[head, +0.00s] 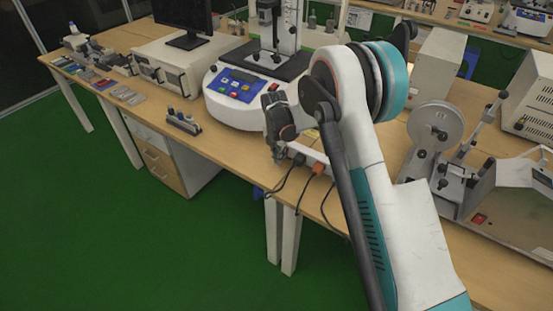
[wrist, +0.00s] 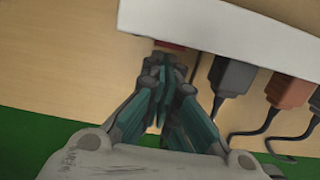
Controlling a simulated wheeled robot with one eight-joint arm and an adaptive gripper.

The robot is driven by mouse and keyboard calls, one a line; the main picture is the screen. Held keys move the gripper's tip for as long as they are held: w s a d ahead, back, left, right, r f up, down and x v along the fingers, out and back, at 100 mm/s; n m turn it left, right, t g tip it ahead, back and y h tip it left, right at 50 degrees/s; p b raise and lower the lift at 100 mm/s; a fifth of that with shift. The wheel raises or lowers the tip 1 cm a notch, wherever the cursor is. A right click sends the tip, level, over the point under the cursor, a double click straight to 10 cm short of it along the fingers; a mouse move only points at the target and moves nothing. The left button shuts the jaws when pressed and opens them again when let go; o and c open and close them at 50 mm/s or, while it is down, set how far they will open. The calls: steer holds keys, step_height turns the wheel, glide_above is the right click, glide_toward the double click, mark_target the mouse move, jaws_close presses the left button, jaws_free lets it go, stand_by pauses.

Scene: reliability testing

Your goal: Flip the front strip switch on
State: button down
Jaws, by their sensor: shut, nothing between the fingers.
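A white power strip (head: 316,158) lies near the front edge of the wooden table, partly hidden by my arm in the head view. In the wrist view the strip (wrist: 225,32) crosses the top right. A small red part (wrist: 168,45), apparently the strip switch, shows at the strip's near edge; its on or off position cannot be told. My gripper (wrist: 163,65) is shut and empty, with its fingertips just below the red part. Whether they touch it cannot be told. In the head view my gripper (head: 277,152) hangs near the left end of the strip.
A black plug (wrist: 232,75) and an orange plug (wrist: 290,90) with cables stick out of the strip, right of my gripper. A testing machine (head: 238,92) stands behind. A small rack (head: 183,122) sits to the left. Bare table lies left of my gripper.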

steer(key=shift+w+d+f+b, duration=0.15)
steer(key=shift+w+f+b, duration=0.15)
steer(key=shift+r, duration=0.2)
steer(key=shift+r+p, duration=0.45)
steer(key=shift+r, duration=0.3)
steer(key=shift+f, duration=0.1)
